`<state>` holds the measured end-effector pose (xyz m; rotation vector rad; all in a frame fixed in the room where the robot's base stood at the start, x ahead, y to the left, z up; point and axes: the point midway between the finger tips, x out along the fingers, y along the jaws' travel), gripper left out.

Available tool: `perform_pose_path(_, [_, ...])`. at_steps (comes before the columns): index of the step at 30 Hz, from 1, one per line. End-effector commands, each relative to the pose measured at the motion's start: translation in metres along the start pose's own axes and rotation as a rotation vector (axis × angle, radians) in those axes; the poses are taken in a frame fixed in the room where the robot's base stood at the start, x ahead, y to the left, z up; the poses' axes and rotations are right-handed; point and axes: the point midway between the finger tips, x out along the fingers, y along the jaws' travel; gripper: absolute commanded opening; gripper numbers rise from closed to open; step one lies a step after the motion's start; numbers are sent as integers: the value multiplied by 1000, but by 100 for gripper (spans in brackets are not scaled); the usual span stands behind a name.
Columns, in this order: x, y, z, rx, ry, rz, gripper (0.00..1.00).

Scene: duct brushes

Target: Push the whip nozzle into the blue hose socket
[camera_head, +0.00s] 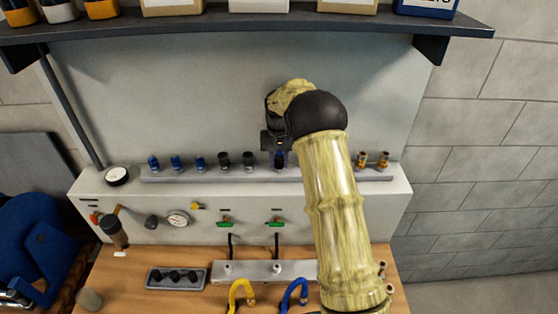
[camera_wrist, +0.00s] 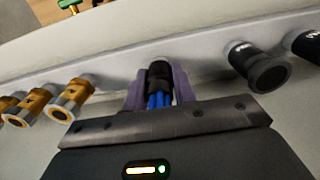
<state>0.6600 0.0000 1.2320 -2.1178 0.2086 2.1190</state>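The whip nozzle (camera_wrist: 159,78), black with blue strands, stands in the rack along the back panel. In the head view the nozzle (camera_head: 279,159) shows dark blue just below my gripper (camera_head: 278,148). In the wrist view the two purple fingers of my gripper (camera_wrist: 160,90) lie close against both sides of the nozzle and appear shut on it. The contact faces are hidden. The blue hose (camera_head: 295,291) curves up at the front of the bench, left of my arm. Its socket opening cannot be made out clearly.
A yellow hose (camera_head: 240,292) stands left of the blue one. A dark tray (camera_head: 177,279) lies on the bench. A shelf (camera_head: 220,24) overhangs above.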

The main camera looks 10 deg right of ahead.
Motion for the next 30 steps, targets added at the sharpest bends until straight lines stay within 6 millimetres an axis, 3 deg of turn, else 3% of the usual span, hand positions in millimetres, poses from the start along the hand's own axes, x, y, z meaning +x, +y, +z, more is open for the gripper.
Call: perform_pose_path(30, [-28, 0, 0, 0, 2, 0, 0])
